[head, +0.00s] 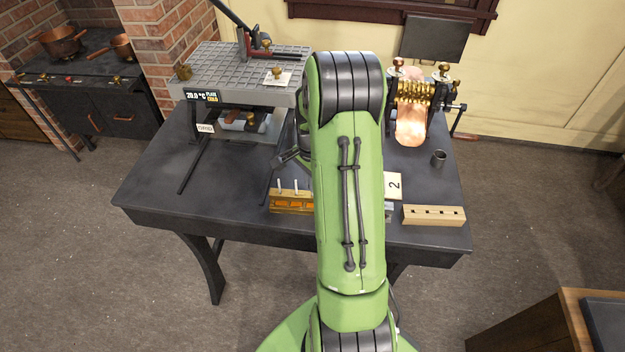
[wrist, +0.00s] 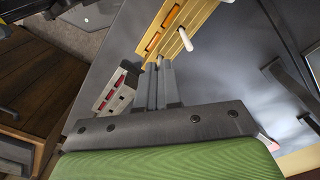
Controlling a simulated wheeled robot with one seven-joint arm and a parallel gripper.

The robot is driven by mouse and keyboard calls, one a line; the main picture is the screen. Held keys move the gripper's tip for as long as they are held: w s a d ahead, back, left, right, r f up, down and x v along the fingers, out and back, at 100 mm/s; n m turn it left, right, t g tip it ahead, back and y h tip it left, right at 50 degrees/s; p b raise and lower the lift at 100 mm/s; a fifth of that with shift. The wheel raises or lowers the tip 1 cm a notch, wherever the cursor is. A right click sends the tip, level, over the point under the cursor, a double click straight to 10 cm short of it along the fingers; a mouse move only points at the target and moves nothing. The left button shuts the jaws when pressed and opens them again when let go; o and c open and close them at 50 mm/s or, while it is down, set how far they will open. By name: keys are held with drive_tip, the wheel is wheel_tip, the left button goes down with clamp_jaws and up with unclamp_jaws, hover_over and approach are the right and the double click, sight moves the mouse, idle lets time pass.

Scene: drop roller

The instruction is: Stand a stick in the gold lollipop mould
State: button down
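The gold lollipop mould (head: 291,203) lies near the table's front edge, left of my arm, with two white sticks (head: 296,186) standing in it. In the wrist view the mould (wrist: 166,28) is just beyond my fingertips, and a white stick (wrist: 185,39) stands beside them. My gripper (wrist: 160,66) has its fingers nearly together, with a thin pale stick end (wrist: 160,61) between the tips. Whether that stick touches the mould cannot be told. My arm hides the gripper in the head view.
A wooden block with holes (head: 433,215) lies at the right front. A silver mould with red fillings (wrist: 117,92) is near my gripper.

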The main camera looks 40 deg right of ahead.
drive_tip(key=shift+f+b, duration=1.1)
drive_tip(key=shift+f, duration=0.35)
drive_tip(key=c, duration=0.9)
unclamp_jaws()
drive_tip(key=shift+r, duration=0.15)
drive_tip(key=shift+r+p, duration=0.8)
drive_tip(key=shift+r, duration=0.15)
drive_tip(key=shift+r+p, duration=0.8)
drive_tip(key=shift+r, duration=0.2)
drive_tip(key=shift+r+p, duration=0.75)
drive_tip(key=shift+r, duration=0.25)
drive_tip(key=shift+r, duration=0.1)
